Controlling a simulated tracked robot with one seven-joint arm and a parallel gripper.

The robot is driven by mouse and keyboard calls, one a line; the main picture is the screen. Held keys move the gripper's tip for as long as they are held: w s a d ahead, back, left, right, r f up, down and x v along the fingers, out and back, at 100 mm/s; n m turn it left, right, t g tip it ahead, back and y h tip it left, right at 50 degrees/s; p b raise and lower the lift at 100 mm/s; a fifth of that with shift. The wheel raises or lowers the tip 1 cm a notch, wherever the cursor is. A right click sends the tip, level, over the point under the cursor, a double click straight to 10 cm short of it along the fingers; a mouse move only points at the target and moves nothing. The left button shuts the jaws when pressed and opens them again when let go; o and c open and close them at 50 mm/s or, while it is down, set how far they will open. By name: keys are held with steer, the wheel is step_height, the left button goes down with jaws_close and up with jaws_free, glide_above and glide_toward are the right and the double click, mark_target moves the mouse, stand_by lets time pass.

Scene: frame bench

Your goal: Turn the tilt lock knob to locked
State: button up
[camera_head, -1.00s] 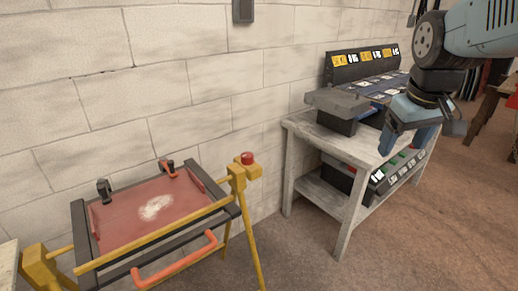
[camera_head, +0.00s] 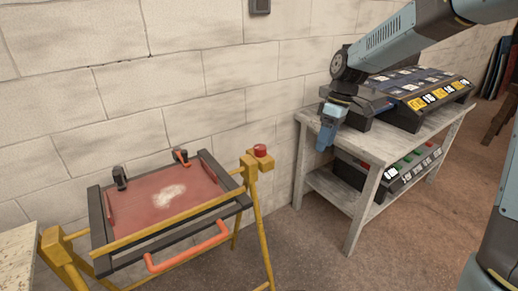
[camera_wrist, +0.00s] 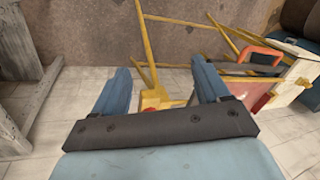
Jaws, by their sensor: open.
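The tilt lock knob appears to be the red knob (camera_head: 260,150) on the yellow block at the right end of the frame (camera_head: 165,223). The frame holds a dark-edged tray with a red bed (camera_head: 140,211). My gripper (camera_head: 323,148) is open and empty, pointing down in front of the grey bench, right of the knob and apart from it. In the wrist view, the yellow block (camera_wrist: 154,97) shows between my open fingers (camera_wrist: 160,66), farther off. A little red at its edge may be the knob, mostly hidden; its setting cannot be read.
The grey bench (camera_head: 350,188) stands to the right, with a labelled case (camera_head: 430,115) on top and another box (camera_head: 400,170) on its shelf. A block wall (camera_head: 200,70) runs behind. An orange handle (camera_head: 187,250) sticks out at the tray's front.

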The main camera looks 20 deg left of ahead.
steer(key=w+a+f+n+g+y, duration=0.35)
steer(key=w+a+f, duration=0.2)
steer(key=a, duration=0.25)
steer(key=n+g+y, duration=0.4)
steer(key=n+y, duration=0.3)
steer(key=y, duration=0.3)
glide_toward(261, 147)
steer(key=x, duration=1)
steer(key=shift+w+a+f, duration=0.1)
steer(key=shift+f, duration=0.2)
